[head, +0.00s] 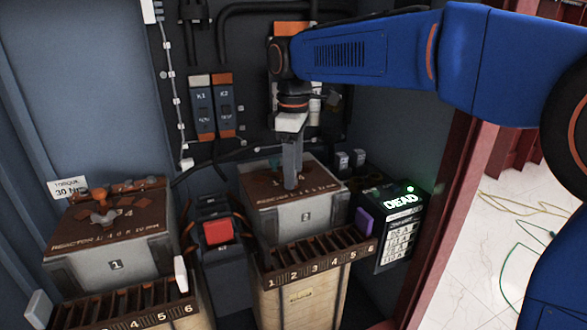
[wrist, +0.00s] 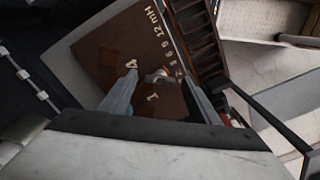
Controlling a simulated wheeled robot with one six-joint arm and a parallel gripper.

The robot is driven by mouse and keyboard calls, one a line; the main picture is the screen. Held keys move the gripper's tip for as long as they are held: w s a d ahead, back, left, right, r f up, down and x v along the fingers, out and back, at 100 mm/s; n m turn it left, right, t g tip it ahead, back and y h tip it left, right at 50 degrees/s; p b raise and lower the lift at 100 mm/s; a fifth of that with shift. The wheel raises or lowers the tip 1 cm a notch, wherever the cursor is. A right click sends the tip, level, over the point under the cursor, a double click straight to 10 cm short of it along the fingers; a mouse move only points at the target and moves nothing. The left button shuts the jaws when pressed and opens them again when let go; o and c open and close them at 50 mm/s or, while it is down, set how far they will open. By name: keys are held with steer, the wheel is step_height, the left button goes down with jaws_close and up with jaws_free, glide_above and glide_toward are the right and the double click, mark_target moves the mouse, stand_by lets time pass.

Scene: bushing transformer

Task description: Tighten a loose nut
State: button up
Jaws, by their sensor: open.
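My gripper (head: 291,186) points down over the brown top plate of the reactor box marked 2 (head: 305,216). In the wrist view its two fingers (wrist: 161,84) are spread apart over the brown plate (wrist: 105,50). A small pale metal piece (wrist: 158,75), possibly a nut, shows between the fingertips; I cannot tell whether they touch it. The fingers hide part of the plate. On the left, the reactor box marked 1 (head: 110,266) carries a metal wing-shaped piece (head: 103,216) and an orange-brown knob (head: 99,194) on its top.
Slotted, numbered racks stand in front of both boxes, the right one (head: 318,252) nearest my gripper. A red block (head: 218,231) sits between the boxes. A panel reading DEAD (head: 402,222) and a purple block (head: 364,220) are at the right. Cables and modules (head: 202,107) line the back wall.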

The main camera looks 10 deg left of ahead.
steer(key=shift+f, duration=0.1)
steer(key=c, duration=1.1)
steer(key=shift+o, duration=0.2)
steer(key=shift+m, duration=0.3)
steer(key=m, duration=0.9)
steer(key=o, duration=1.1)
steer(key=shift+c, duration=0.2)
